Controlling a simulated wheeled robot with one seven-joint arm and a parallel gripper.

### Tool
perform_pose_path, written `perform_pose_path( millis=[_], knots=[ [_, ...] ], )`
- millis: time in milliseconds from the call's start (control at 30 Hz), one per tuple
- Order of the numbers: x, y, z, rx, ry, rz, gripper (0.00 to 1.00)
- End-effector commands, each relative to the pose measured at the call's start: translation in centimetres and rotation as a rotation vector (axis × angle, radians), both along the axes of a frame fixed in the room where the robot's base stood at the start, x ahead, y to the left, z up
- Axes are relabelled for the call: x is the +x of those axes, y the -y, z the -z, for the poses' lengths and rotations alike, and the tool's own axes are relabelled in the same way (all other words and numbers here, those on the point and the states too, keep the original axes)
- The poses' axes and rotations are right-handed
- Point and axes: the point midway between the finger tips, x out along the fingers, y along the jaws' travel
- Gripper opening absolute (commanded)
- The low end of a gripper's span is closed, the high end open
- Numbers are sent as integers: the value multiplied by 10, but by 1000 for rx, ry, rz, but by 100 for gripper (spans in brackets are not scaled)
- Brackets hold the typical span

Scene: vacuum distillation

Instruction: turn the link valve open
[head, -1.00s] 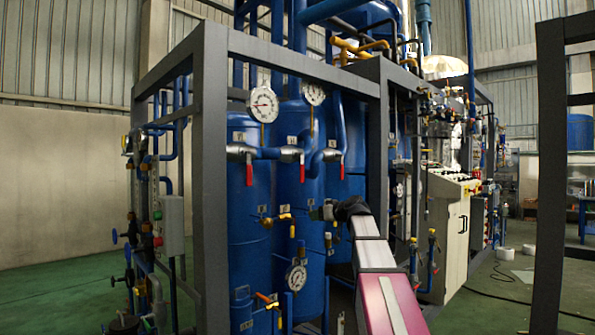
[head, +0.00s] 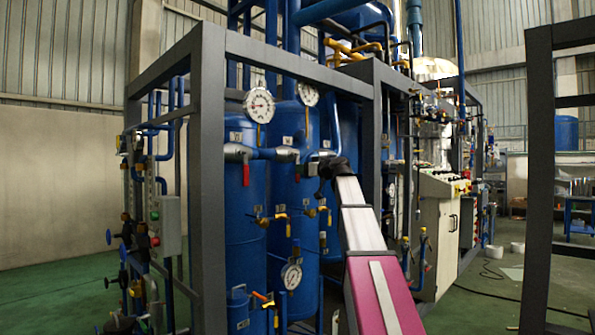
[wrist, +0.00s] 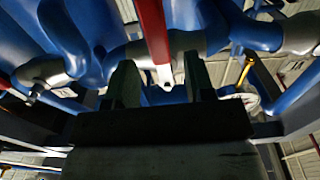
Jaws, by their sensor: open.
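A red valve lever (wrist: 153,35) with a pale metal end hangs between the fingers of my gripper (wrist: 162,85) in the wrist view. The fingers are open, one on each side of the lever; I cannot tell whether either touches it. Grey valve fittings on a blue pipe lie behind the lever. In the head view my gripper (head: 322,172) is at the row of valves on the horizontal pipe and hides the lever there. Another red lever (head: 246,175) hangs straight down further left. I cannot read which valve is labelled link.
Blue tanks (head: 240,210) stand behind a dark grey frame, whose front post (head: 206,200) and top beam bound the space. Round gauges (head: 259,105), small brass valves (head: 280,217) and a lower gauge (head: 291,275) are close by. Green floor is clear at left.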

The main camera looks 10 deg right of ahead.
Motion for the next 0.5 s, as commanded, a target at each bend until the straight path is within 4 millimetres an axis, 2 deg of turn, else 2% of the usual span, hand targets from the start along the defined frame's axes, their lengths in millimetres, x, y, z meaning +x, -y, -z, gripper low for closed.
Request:
perform_pose_path(
  millis=[33,200,500],
  knots=[
    [9,-5,-1,1,-1,-1,49],
    [26,-18,0,0,-1,-1,49],
    [34,-24,1,0,-1,1,49]
  ],
)
